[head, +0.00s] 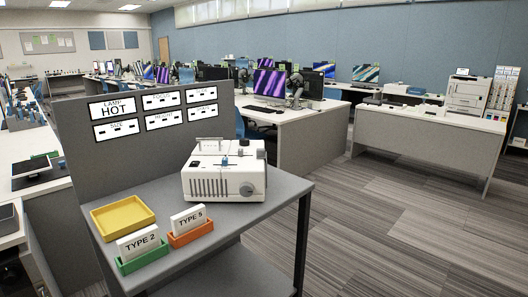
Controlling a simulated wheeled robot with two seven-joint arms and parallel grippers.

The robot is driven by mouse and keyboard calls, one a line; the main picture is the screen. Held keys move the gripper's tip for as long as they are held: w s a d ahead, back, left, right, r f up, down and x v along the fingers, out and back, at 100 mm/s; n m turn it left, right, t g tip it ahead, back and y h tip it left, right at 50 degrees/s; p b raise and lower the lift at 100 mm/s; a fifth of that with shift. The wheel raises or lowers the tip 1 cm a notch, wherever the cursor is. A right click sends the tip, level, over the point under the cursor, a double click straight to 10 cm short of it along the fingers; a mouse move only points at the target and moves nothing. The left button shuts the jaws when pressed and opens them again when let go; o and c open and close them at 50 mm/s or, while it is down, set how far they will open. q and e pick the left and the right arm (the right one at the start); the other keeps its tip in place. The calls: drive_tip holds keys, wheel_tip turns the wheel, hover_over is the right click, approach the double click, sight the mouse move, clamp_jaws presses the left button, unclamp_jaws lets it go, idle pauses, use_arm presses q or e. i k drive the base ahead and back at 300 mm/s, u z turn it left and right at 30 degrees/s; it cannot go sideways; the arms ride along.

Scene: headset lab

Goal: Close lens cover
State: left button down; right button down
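A white box-shaped device (222,172) stands on a grey table, with vent slots on its front and a handle and small blue parts on top. A round grey lens-like part (247,189) shows low at the right of its front. I cannot tell which part is the lens cover, or whether it is open or closed. Neither of my grippers is in view.
A yellow tray (124,217) lies on the grey table (278,190). A green holder (143,257) with a TYPE 2 card and an orange holder (190,233) with a TYPE 5 card stand in front. A grey panel (90,150) rises behind. Floor at right is clear.

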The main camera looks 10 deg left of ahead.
sight(261, 154)
drive_tip(key=z, duration=1.25)
drive_tip(key=i, duration=1.8)
drive_tip(key=u, duration=2.25)
